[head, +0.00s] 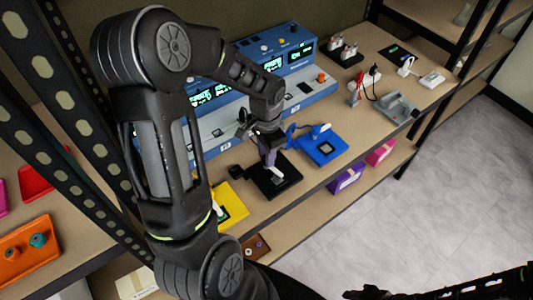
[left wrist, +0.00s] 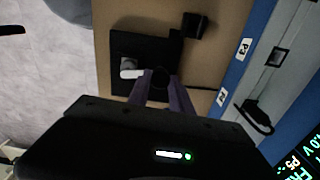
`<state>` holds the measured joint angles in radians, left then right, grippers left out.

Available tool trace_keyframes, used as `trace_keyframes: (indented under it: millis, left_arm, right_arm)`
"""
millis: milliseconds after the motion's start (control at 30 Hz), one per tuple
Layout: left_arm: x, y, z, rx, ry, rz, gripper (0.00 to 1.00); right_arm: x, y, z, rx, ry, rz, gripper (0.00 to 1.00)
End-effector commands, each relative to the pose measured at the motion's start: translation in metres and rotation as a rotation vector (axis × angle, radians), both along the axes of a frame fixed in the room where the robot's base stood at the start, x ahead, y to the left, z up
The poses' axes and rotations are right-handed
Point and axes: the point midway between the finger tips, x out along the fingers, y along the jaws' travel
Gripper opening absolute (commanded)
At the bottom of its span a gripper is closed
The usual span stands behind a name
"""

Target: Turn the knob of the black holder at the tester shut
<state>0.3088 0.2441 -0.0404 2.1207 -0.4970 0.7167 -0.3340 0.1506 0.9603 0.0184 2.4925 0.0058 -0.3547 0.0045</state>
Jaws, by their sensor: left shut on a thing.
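The black holder (head: 265,186) lies flat on the shelf in front of the blue testers, and it fills the upper middle of the left wrist view (left wrist: 138,47). A white piece (left wrist: 131,74) and a grey round part show on it. My left gripper (head: 270,158) reaches down onto the holder from above. In the left wrist view its two purple-grey fingers (left wrist: 160,82) close around a dark round knob (left wrist: 160,77), next to the white piece. The fingers hide part of the knob. A dark part of my right arm shows at the bottom right edge; its jaws are not clear.
A yellow holder (head: 236,198) stands close on the left and a blue holder (head: 322,148) on the right. The blue testers (head: 290,60) stand behind. A small black block (left wrist: 195,25) with a cable lies beside the black holder. The shelf's front edge is near.

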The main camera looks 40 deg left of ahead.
Motion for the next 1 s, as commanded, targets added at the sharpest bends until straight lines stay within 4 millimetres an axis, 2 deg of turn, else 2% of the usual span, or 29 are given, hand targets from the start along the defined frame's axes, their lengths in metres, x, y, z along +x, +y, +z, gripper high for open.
trace_keyframes:
  millis: [300,800,833,1000]
  left_arm:
    - [0.0006,-0.0001,0.0005,0.0,-0.002,-0.145,0.0]
    - [0.0005,-0.0001,0.0004,0.001,-0.001,-0.169,0.0]
    - [0.0005,-0.0001,0.0004,0.001,-0.001,-0.169,0.27]
    - [0.0004,-0.0001,0.0003,0.001,-0.001,-0.168,0.41]
  right_arm:
    - [0.0,-0.0001,0.0003,0.0,0.0,0.0,0.44]
    - [-0.0001,-0.0001,0.0003,0.0,0.0,0.0,0.44]
    - [-0.0001,-0.0001,0.0003,0.0,0.0,0.0,0.44]
    - [-0.0001,-0.0001,0.0003,0.0,0.0,0.0,0.44]
